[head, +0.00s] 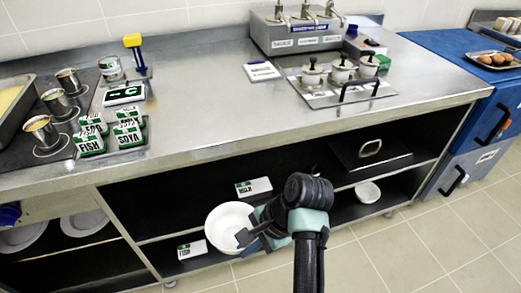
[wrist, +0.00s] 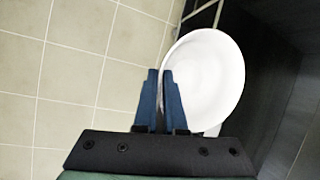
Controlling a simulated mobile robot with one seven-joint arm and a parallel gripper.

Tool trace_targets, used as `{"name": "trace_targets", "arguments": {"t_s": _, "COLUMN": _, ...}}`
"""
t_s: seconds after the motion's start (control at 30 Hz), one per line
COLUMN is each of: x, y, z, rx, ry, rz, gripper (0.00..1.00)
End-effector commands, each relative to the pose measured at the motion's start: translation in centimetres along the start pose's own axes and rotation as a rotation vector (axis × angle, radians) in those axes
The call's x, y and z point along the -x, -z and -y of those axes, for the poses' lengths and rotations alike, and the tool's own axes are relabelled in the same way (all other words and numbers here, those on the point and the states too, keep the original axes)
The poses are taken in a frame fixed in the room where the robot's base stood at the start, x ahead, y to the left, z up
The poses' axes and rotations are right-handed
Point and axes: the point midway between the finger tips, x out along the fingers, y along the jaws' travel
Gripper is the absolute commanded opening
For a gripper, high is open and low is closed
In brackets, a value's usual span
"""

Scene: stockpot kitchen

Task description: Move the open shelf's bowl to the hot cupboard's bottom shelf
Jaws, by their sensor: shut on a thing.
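A large white bowl (head: 228,225) is at the front of the open shelving under the steel counter, tilted with its inside toward the head camera. My gripper (head: 247,238) is shut on its rim at the right side. In the wrist view, the two blue fingers (wrist: 161,80) are close together at the rim of the bowl (wrist: 205,78). The open shelf (head: 205,224) is dark inside. Which unit is the hot cupboard I cannot tell for sure; a blue cabinet (head: 476,115) with black handles stands at the right.
A smaller white dish (head: 367,192) sits on the lower shelf to the right. Labelled boxes (head: 254,187) (head: 192,249) stand near the bowl. White plates (head: 84,223) are at lower left. The steel counter (head: 215,110) is above; tiled floor (head: 400,250) lies clear in front.

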Motion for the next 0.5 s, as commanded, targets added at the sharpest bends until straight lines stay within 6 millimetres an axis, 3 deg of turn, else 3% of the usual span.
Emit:
{"name": "trace_targets", "arguments": {"t_s": 0.1, "x": 2.0, "y": -1.2, "z": 1.9, "rx": 0.143, "ry": -0.059, "rz": 0.036, "gripper": 0.0}}
{"name": "trace_targets", "arguments": {"t_s": 0.2, "x": 3.2, "y": -2.1, "z": 2.2, "rx": 0.264, "ry": -0.111, "rz": 0.075, "gripper": 0.0}}
{"name": "trace_targets", "arguments": {"t_s": 0.37, "x": 4.8, "y": -2.4, "z": 0.9, "rx": 0.432, "ry": -0.181, "rz": 0.131, "gripper": 0.0}}
{"name": "trace_targets", "arguments": {"t_s": 0.5, "x": 5.9, "y": -1.7, "z": -1.2, "rx": 0.539, "ry": -0.225, "rz": 0.166, "gripper": 0.0}}
